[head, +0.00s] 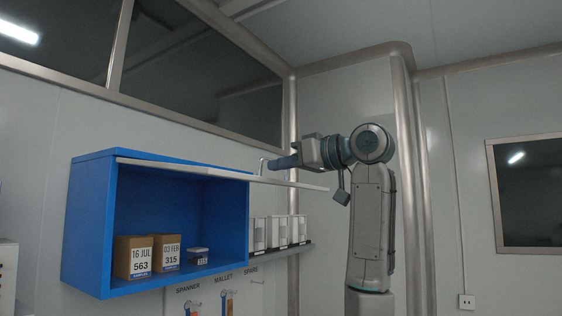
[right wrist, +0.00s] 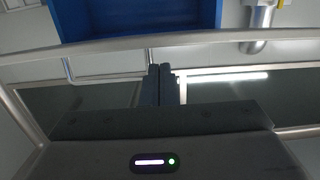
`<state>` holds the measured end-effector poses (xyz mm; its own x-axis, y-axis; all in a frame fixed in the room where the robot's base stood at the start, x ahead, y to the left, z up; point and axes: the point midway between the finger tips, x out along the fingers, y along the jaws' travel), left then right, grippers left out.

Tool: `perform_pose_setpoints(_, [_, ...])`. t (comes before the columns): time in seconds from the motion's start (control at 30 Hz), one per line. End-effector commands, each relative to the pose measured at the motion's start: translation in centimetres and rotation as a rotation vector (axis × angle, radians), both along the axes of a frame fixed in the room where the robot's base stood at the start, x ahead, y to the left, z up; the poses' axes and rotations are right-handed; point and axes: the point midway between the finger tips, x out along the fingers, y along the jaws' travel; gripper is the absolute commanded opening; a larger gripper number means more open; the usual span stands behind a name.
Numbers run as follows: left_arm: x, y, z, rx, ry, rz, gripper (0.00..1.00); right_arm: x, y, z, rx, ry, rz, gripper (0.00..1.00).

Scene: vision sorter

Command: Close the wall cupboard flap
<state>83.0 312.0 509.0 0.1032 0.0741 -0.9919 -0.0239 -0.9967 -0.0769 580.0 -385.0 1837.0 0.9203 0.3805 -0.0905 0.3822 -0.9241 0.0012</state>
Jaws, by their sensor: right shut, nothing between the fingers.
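The blue wall cupboard (head: 90,220) hangs at the left in the head view, with its front open. Its pale grey flap (head: 220,173) is raised to about level and sticks out from the cupboard's top edge toward the right. My right gripper (head: 271,163) is shut and empty. Its fingertips appear just above the flap's upper side, near a small metal piece; whether they touch is unclear. In the right wrist view the shut fingers (right wrist: 160,72) show in the middle, with blue cupboard surface (right wrist: 140,14) at the top. My left gripper is in neither view.
Two brown boxes (head: 131,259) and a small clear container (head: 198,257) stand inside the cupboard. A shelf (head: 280,251) with white bins is to its right, above a tool panel (head: 225,297). A vertical metal post (head: 409,180) stands right of my right arm.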

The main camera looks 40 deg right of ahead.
Motion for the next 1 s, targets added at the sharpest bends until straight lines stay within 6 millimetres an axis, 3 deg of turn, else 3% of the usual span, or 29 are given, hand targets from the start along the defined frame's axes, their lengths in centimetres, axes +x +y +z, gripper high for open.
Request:
perform_pose_setpoints(0.67, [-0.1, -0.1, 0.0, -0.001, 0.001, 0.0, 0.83, 0.1, 0.1, -1.3, 0.003, -0.008, 0.0, 0.0])
perform_pose_setpoints(0.87, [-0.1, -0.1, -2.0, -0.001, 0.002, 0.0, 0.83, 0.3, 0.1, -3.1, 0.029, -0.072, 0.0, 0.0])
perform_pose_setpoints(1.0, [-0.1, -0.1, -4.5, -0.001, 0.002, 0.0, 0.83, 0.5, 0.2, -5.2, 0.067, -0.161, 0.0, 0.0])
